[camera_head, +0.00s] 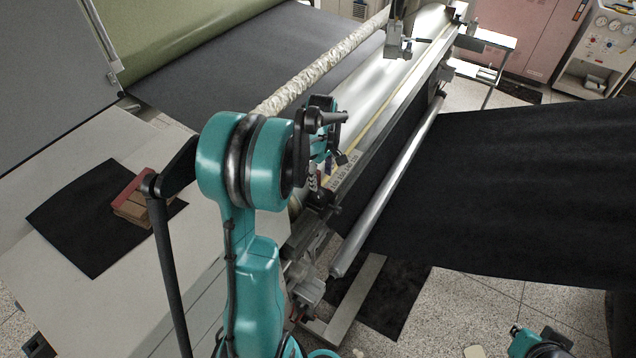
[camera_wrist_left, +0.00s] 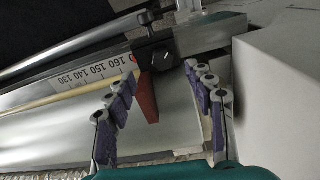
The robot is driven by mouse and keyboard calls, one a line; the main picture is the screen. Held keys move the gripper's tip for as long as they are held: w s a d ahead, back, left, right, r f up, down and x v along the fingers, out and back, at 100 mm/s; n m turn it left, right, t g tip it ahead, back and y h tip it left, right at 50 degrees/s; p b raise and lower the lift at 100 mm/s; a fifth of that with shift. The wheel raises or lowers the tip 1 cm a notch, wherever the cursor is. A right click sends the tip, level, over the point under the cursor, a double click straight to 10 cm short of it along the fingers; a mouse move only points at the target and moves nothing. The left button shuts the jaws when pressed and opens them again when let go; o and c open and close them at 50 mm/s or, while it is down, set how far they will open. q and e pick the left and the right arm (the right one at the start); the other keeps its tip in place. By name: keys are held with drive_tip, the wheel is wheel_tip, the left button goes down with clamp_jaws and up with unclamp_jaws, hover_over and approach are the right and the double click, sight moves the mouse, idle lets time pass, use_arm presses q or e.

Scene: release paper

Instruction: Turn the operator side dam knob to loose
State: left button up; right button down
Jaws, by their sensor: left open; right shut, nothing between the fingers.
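In the head view my left gripper (camera_head: 325,163) is at the near end of the roller machine, partly hidden by my teal wrist. I cannot make out the knob there. My right gripper's fingers are not visible.
A long metal roller (camera_head: 388,185) and black sheet (camera_head: 530,180) lie right of the machine. A white box-like surface (camera_wrist_left: 283,80) stands close right of my left fingers. A red and brown block (camera_head: 131,205) rests on a black mat (camera_head: 85,225) at left.

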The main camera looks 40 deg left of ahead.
sight(318, 194)
use_arm(q)
drive_tip(key=shift+a+f+n, duration=0.2)
drive_tip(key=shift+a+n, duration=0.2)
drive_tip(key=shift+a, duration=0.15)
drive_tip(key=shift+a+f, duration=0.2)
drive_tip(key=shift+f, duration=0.15)
wheel_tip(318, 194, down, 8)
drive_tip(key=shift+r+b, duration=0.2)
drive_tip(key=shift+b, duration=0.3)
drive_tip(key=c, duration=1.2)
